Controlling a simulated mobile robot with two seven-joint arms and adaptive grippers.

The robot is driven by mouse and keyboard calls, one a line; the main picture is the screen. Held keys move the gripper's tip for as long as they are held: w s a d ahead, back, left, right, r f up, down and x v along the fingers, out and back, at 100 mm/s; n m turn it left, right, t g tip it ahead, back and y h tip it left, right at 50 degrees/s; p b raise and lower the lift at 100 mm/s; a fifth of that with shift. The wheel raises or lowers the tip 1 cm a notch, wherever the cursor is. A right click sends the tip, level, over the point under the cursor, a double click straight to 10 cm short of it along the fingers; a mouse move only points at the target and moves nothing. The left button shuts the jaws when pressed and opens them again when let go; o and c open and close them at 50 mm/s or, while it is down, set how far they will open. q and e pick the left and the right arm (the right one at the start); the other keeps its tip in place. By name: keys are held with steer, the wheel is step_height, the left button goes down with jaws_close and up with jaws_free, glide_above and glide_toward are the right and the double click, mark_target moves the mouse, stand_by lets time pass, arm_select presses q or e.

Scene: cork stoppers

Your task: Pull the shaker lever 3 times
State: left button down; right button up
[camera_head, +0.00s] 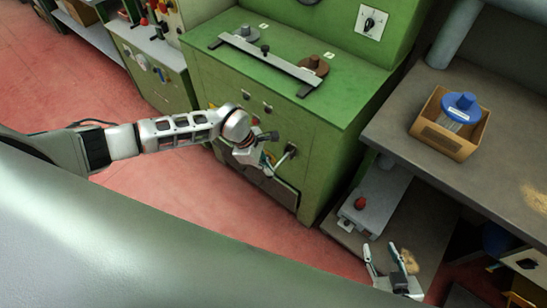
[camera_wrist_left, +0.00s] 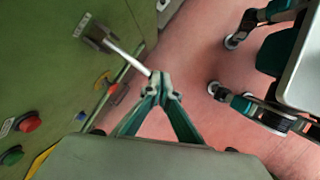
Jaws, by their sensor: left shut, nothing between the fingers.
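The shaker lever (camera_wrist_left: 122,52) is a bright metal rod on a dark mount at the green machine's front. It slants out from the panel, and its free end is beside or behind my left fingertips (camera_wrist_left: 161,82); I cannot tell if they touch. In the head view the lever (camera_head: 284,160) shows just right of my left gripper (camera_head: 268,170). My left gripper is shut with nothing between its fingers. My right gripper (camera_head: 385,258) is at the lower right, its two fingers apart, away from the lever.
The green machine (camera_head: 338,110) carries a metal bar (camera_head: 262,62) on top. Red and green buttons (camera_wrist_left: 30,122) sit on its panel. A grey bench (camera_head: 400,140) at the right bears a cardboard box with a blue-lidded item (camera_head: 462,104). Red floor is open at the left.

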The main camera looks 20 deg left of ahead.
arm_select(q)
steer(key=shift+s+a+f, duration=0.15)
steer(key=shift+s+f, duration=0.25)
steer(key=shift+f, duration=0.25)
stand_by(0.6)
stand_by(0.5)
steer(key=shift+w+d+r+p, duration=0.2)
steer(key=shift+w+r+p, duration=0.3)
steer(key=shift+r, duration=0.6)
steer(key=shift+w+d+r+p, duration=0.25)
steer(key=shift+w+r, duration=0.45)
steer(key=shift+r, duration=0.4)
steer(key=shift+w+d+r+p, duration=0.2)
steer(key=shift+w+r+p, duration=0.3)
steer(key=shift+r, duration=0.6)
steer(key=shift+w+d+r, duration=0.2)
steer(key=shift+w+r, duration=0.5)
steer(key=shift+r, duration=0.35)
step_height(320, 180, up, 4)
steer(key=p, duration=0.2)
glide_above(276, 166)
steer(key=w, duration=0.2)
steer(key=shift+w+d+r, duration=0.15)
steer(key=shift+w+d, duration=0.05)
steer(key=shift+d, duration=0.15)
